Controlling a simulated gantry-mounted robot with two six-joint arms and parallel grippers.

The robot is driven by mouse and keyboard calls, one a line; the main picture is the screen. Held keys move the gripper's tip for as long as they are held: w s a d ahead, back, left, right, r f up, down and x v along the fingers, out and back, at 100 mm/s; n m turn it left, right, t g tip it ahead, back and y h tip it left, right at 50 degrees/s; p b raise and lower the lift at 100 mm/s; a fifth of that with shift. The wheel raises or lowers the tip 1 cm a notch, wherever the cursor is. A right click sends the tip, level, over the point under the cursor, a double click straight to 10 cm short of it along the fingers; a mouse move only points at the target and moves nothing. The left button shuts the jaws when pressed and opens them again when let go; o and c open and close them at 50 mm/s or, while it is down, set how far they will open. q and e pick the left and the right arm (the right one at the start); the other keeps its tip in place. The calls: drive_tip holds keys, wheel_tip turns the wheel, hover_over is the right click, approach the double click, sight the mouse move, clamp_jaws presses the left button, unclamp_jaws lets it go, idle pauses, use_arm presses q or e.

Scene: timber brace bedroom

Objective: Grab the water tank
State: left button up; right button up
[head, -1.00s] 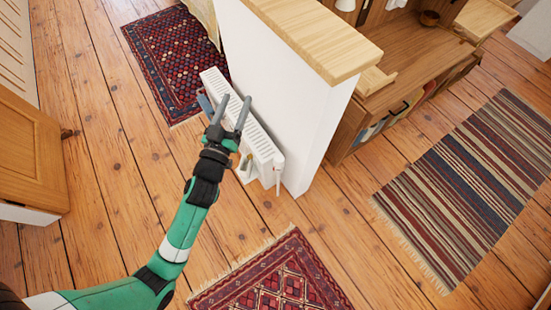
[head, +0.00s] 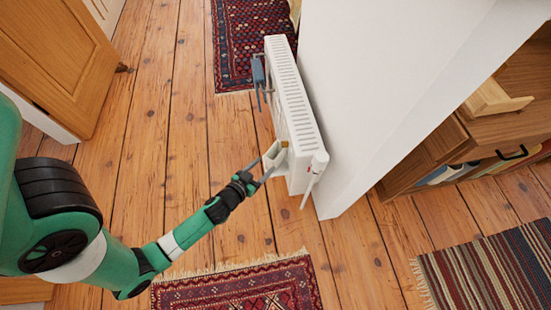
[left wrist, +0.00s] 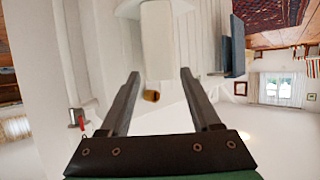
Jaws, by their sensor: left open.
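The white water tank (head: 274,157) hangs on the side of the white radiator (head: 298,100), near its front end. In the left wrist view the tank (left wrist: 158,45) is a pale rounded block with a brown-gold cap (left wrist: 152,96) at its lower end. My left gripper (head: 262,168) is open beside the tank. In the wrist view its fingers (left wrist: 160,76) lie on either side of the tank's lower end and cap, with clear gaps visible on both sides. Whether they touch the tank cannot be told. My right gripper is not in view.
A blue-grey object (head: 258,72) hangs on the radiator's far end and also shows in the wrist view (left wrist: 235,48). A white wall (head: 375,80) stands right behind the radiator. Patterned rugs (head: 240,290) lie on the plank floor, which is open left of the radiator.

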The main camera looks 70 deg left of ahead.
sight(281, 148)
use_arm(q)
drive_tip(key=x, duration=0.9)
drive_tip(key=shift+r+b, duration=0.35)
drive_tip(key=shift+b, duration=0.05)
drive_tip(key=shift+s, duration=0.1)
clamp_jaws()
